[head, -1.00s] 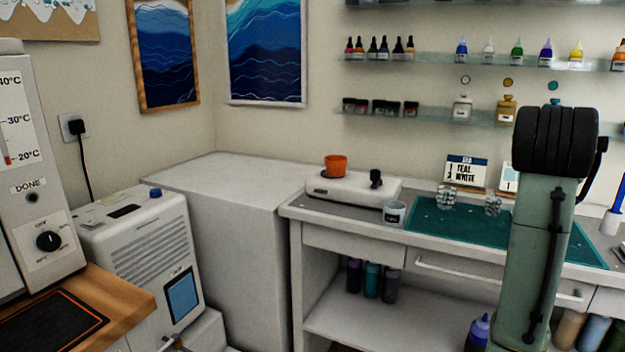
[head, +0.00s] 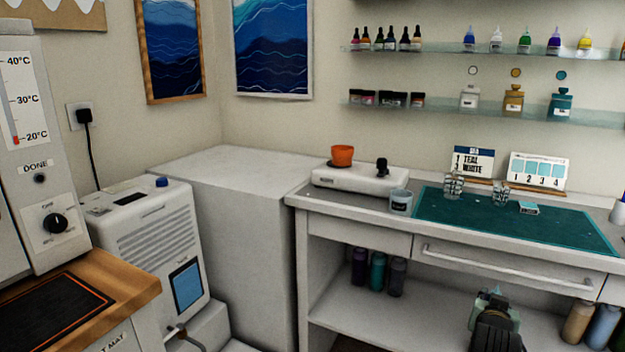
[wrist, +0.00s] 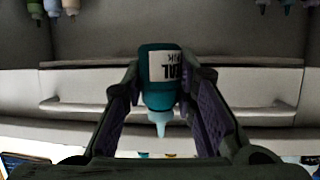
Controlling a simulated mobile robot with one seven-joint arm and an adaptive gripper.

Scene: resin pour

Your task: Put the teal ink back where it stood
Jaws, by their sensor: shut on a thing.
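The teal ink bottle (wrist: 159,95) shows in the wrist view, with a white label reading TEAL and a pale blue nozzle pointing down the picture. My gripper (wrist: 163,80) is shut on it, one finger on each side. In the head view, my arm's end (head: 495,325) is low in front of the workbench's open shelf; the fingers and the bottle cannot be made out clearly there. The upper wall shelf (head: 430,48) holds nozzle bottles in blue, white, green, purple and yellow.
The workbench (head: 400,222) has a drawer with a long handle (head: 500,267). On its top are a teal mat (head: 560,228), clear cups (head: 453,187) and an orange cup (head: 342,155). The lower wall shelf (head: 430,107) holds jars. Bottles (head: 377,271) stand under the bench.

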